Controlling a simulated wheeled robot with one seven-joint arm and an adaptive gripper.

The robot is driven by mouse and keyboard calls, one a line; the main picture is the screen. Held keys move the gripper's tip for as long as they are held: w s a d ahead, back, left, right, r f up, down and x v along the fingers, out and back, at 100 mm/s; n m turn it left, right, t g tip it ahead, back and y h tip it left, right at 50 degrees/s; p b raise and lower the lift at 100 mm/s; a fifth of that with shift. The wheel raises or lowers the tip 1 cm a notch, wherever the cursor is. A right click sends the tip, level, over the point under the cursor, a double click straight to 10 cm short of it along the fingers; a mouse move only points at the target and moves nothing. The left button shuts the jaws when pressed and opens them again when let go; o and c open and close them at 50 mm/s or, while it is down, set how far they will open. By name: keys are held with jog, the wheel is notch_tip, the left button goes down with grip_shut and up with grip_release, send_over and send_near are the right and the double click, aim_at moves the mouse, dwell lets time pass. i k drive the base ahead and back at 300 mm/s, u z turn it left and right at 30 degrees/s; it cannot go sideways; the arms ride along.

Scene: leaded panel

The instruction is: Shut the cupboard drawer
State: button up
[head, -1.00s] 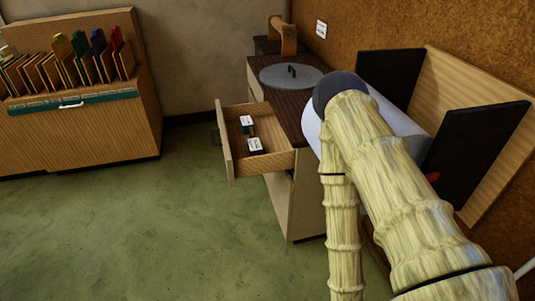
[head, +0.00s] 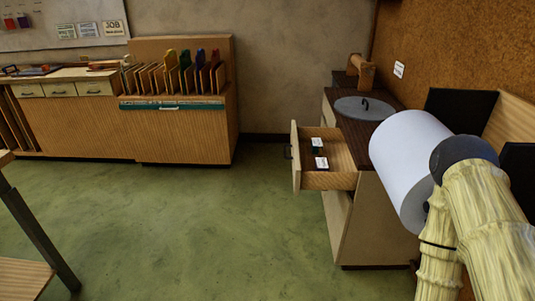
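The cupboard (head: 383,222) stands against the right wall with a dark brown top. Its wooden drawer (head: 341,181) is pulled well out to the left, with a dark handle (head: 288,152) on its front. Two small boxes with white labels (head: 319,154) lie inside the drawer. My arm, in a pale ribbed cover, reaches in from the lower right. My gripper does not show in the head view, so I cannot see what it does.
A grey round lid (head: 364,107) lies on the cupboard top. A rack of coloured panels (head: 177,78) stands at the back. A table (head: 38,240) edges in at left. Green floor before the drawer is clear.

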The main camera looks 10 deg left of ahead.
aim_at(343, 174)
jog(key=u, duration=0.7)
jog(key=i, duration=0.6)
jog(key=u, duration=0.5)
jog(key=i, duration=0.65)
jog(key=z, duration=0.8)
jog(key=i, duration=0.5)
jog(key=z, duration=0.5)
jog(key=k, duration=0.45)
jog(key=u, duration=0.6)
jog(key=i, duration=0.85)
jog(key=u, duration=0.35)
